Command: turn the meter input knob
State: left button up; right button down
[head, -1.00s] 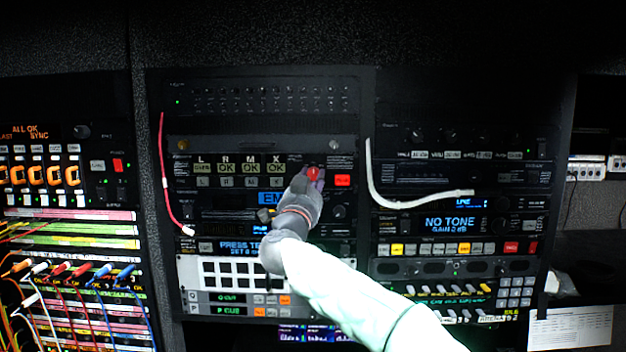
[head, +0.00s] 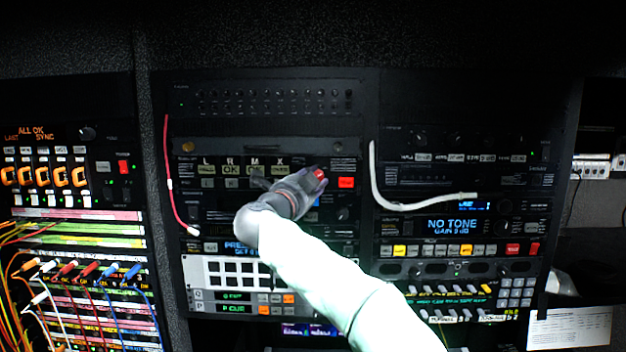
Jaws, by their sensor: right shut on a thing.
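The meter input knob (head: 320,173) has a red cap and sits on the middle rack's panel, just left of a lit red button (head: 347,183). My right gripper (head: 316,181) is shut on it, and its fingers hide most of the knob. My right arm comes in from the bottom right and covers part of the panel below. My left gripper is not in the head view.
A red cable (head: 168,180) hangs at the left of this rack. A white cable (head: 375,180) loops at the left of the right-hand rack, which reads NO TONE (head: 452,224). Patch cords (head: 68,270) crowd the lower left. A paper sheet (head: 569,328) is at the lower right.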

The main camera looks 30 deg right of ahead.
jog(key=shift+s+d+r+m, duration=0.2)
jog(key=shift+r+m, duration=0.1)
jog(key=shift+r, duration=0.15)
jog(key=c, duration=1)
grip_release()
jog(key=shift+w, duration=0.1)
jog(key=shift+o, duration=0.2)
jog(key=shift+f, duration=0.2)
jog(key=shift+a+f, duration=0.1)
jog(key=shift+a, duration=0.05)
jog(key=v, duration=1.1)
jog(key=shift+s+a, duration=0.2)
jog(key=shift+a, duration=0.15)
